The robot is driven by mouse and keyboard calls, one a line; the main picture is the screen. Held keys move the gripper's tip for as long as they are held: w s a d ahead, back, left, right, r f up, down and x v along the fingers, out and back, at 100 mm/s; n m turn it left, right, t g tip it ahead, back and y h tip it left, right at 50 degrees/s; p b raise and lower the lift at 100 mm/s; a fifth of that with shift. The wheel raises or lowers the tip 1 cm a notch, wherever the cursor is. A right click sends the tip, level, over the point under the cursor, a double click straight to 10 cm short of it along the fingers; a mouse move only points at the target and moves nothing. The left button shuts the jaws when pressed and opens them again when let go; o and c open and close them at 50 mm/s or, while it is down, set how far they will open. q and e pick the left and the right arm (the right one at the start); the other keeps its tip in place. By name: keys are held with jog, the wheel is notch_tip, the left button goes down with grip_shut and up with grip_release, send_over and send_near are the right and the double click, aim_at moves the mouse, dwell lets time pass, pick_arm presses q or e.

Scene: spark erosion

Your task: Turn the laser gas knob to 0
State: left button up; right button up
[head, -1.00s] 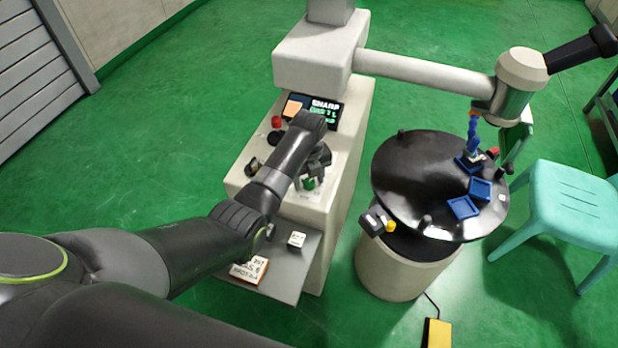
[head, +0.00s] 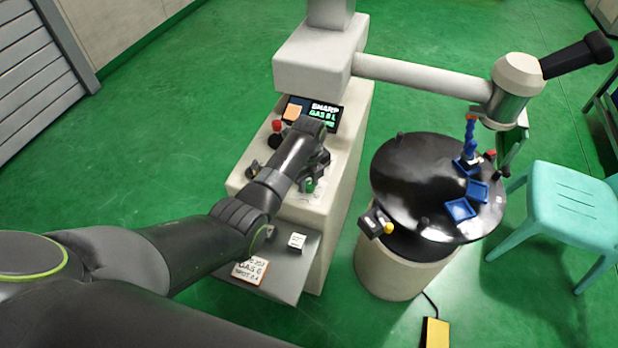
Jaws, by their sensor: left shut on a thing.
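My left gripper (head: 314,172) is over the sloping panel of the white console (head: 240,180), below the screen. It is shut on a knob there, which I take to be the laser gas knob; the hand and forearm mostly hide it, and its pointer and scale cannot be read. A green knob or button (head: 310,185) shows just beside the fingers. My right gripper is not in view.
A red button (head: 277,125) and dark knobs sit on the panel's left side. A shelf (head: 290,275) below holds a note card (head: 250,270) and a small white box (head: 297,241). A round black table (head: 415,180) with blue trays and a turquoise stool (head: 570,205) stand right.

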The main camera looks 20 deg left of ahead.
pick_arm(q)
jog(key=n+p, duration=0.1)
jog(key=n, duration=0.1)
jog(key=shift+r+n+p, duration=0.25)
jog(key=shift+n+p, duration=0.1)
jog(key=shift+n, duration=0.05)
jog(key=n+p, duration=0.1)
jog(key=n, duration=0.2)
jog(key=shift+n+p, duration=0.3)
jog(key=n+p, duration=0.1)
jog(key=n, duration=0.1)
jog(key=shift+f+n, duration=0.1)
jog(key=shift+n, duration=0.3)
jog(key=n+p, duration=0.1)
jog(key=n, duration=0.2)
jog(key=n+p, duration=0.1)
jog(key=n, duration=1.2)
jog(key=o, duration=1)
jog(key=shift+f, duration=0.1)
jog(key=shift+c, duration=0.2)
